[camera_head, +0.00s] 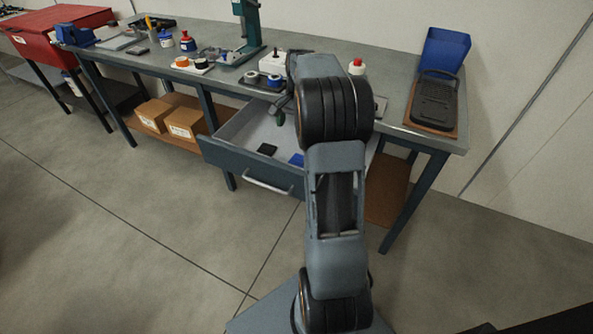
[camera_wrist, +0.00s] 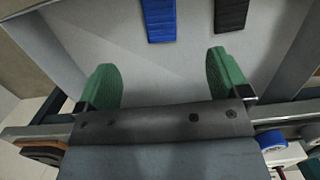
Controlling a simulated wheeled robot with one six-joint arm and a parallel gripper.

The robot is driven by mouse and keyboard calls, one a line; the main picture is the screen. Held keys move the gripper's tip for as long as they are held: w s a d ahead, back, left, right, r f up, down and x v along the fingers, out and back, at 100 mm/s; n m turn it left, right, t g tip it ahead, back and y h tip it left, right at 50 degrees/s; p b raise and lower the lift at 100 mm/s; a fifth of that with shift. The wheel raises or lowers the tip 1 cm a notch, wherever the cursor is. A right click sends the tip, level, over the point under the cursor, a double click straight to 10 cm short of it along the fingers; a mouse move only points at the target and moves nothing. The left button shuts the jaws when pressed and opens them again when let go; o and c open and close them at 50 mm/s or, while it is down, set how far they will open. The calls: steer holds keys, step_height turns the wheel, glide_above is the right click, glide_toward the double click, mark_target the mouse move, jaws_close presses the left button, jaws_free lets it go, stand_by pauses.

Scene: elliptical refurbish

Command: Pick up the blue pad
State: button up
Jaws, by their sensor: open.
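The blue pad (camera_wrist: 159,20) lies flat on the floor of the open drawer, and its top end is cut off in the wrist view. In the head view the blue pad (camera_head: 297,160) shows partly beside my arm. My gripper (camera_wrist: 162,80) has two green fingers spread wide apart with nothing between them. The pad lies beyond the fingertips, roughly centred between them. In the head view the gripper (camera_head: 281,112) is over the drawer's back part, mostly hidden by my arm.
A black pad (camera_head: 267,149) lies in the drawer (camera_head: 250,170), left of the blue pad in the head view. The drawer walls surround both. The workbench top (camera_head: 215,75) above holds tape rolls, bottles and a green stand (camera_head: 249,25). Bare drawer floor surrounds the pads.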

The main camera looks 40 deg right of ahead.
step_height(320, 180, down, 3)
steer(key=d, duration=0.2)
steer(key=m+b, duration=0.1)
steer(key=b, duration=0.1)
glide_above(296, 162)
steer(key=d, duration=0.1)
step_height(296, 162, down, 6)
steer(key=shift+d+f, duration=0.15)
steer(key=shift+f, duration=0.05)
steer(key=shift+a+f, duration=0.2)
steer(key=shift+f, duration=0.8)
steer(key=shift+a+f, duration=0.2)
steer(key=shift+f, duration=0.85)
steer(key=shift+a+f, duration=0.2)
steer(key=shift+f, duration=0.8)
steer(key=shift+c, duration=0.3)
steer(key=c, duration=1)
steer(key=shift+o, duration=0.2)
steer(key=shift+r, duration=0.1)
